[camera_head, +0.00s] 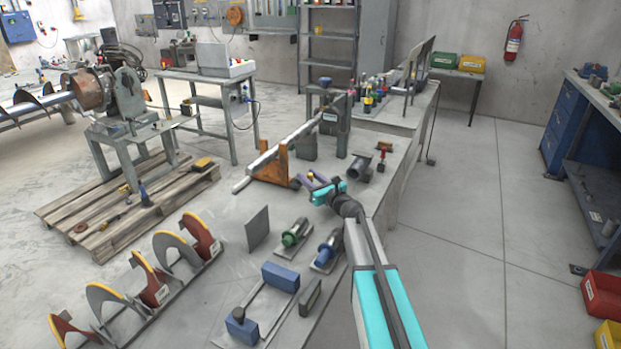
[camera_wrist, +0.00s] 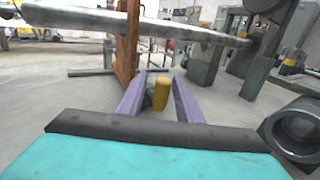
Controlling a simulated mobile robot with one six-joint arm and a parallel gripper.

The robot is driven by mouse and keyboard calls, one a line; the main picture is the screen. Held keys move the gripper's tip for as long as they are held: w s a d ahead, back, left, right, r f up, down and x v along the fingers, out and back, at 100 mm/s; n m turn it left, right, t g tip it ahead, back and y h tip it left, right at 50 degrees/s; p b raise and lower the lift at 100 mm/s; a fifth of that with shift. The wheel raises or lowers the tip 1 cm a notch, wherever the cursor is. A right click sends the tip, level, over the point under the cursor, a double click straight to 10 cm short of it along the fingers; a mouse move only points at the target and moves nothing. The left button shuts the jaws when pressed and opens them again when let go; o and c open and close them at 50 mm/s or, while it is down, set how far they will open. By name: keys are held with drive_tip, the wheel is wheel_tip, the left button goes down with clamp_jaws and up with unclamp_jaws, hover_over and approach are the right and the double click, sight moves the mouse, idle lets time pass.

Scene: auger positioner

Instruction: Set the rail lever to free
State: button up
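My gripper (camera_head: 310,181) reaches over the bench beside the rail stand in the head view. In the wrist view its two purple fingers (camera_wrist: 160,97) are apart. A short yellow handle (camera_wrist: 161,93), which looks like the rail lever's grip, shows between them with a gap to the fingers. A dark grey part stands beside the handle. I cannot tell how deep the handle sits between the fingers. In the head view the handle is too small to make out. The lever's marked positions cannot be read.
An orange bracket (camera_head: 269,166) holds a long grey bar (camera_head: 287,145), which crosses above my fingers in the wrist view (camera_wrist: 110,22). A dark round tube (camera_wrist: 296,130) is close at right. Blue and green fittings (camera_head: 326,250) stand nearer on the bench.

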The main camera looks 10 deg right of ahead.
drive_tip(key=shift+d, duration=0.2)
drive_tip(key=shift+s, duration=0.1)
drive_tip(key=shift+b+v, duration=0.45)
drive_tip(key=shift+v, duration=3.2)
